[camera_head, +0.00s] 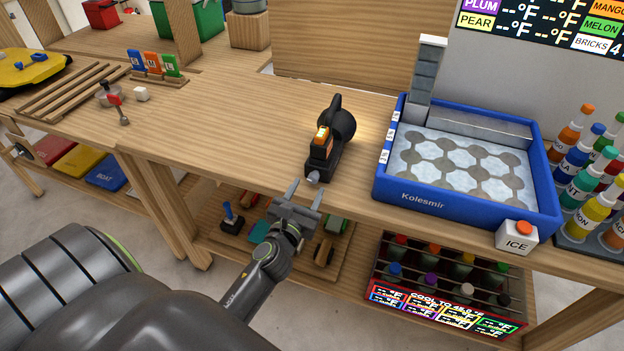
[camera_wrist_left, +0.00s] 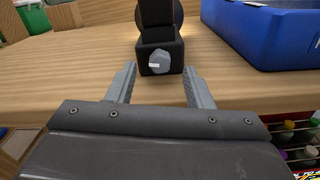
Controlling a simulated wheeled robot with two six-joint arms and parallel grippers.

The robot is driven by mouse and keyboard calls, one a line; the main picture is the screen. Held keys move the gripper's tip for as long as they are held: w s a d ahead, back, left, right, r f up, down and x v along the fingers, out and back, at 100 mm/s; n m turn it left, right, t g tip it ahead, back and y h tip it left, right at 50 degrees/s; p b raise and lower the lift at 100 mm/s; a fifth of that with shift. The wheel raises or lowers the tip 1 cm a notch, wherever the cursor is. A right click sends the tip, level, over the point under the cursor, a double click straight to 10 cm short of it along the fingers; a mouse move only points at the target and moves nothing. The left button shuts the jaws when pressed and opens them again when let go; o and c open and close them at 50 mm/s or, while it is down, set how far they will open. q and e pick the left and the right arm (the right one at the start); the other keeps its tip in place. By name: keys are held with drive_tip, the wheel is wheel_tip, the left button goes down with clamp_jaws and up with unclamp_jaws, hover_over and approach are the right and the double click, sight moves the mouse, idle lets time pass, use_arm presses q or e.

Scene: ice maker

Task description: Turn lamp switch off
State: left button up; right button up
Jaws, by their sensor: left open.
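The black lamp (camera_head: 341,124) stands on the wooden table near its front edge, with an orange glow on its body and light on the wood behind it. Its grey knob-like switch (camera_head: 313,177) is on the low front end facing me. In the left wrist view the switch (camera_wrist_left: 159,62) has a white mark lying roughly level. My left gripper (camera_head: 306,190) is open and empty, just in front of the switch at the table's edge. In the wrist view its fingers (camera_wrist_left: 160,82) lie to either side of and short of the switch, with no visible contact. My right gripper is not in view.
The blue ice maker (camera_head: 467,214) stands to the right of the lamp, with a white ICE button box (camera_head: 517,237) at its front corner. A bottle rack (camera_head: 450,283) is on the shelf below.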

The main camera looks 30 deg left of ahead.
sight(312, 180)
use_arm(q)
drive_tip(key=shift+x, duration=2.1)
drive_tip(key=c, duration=1)
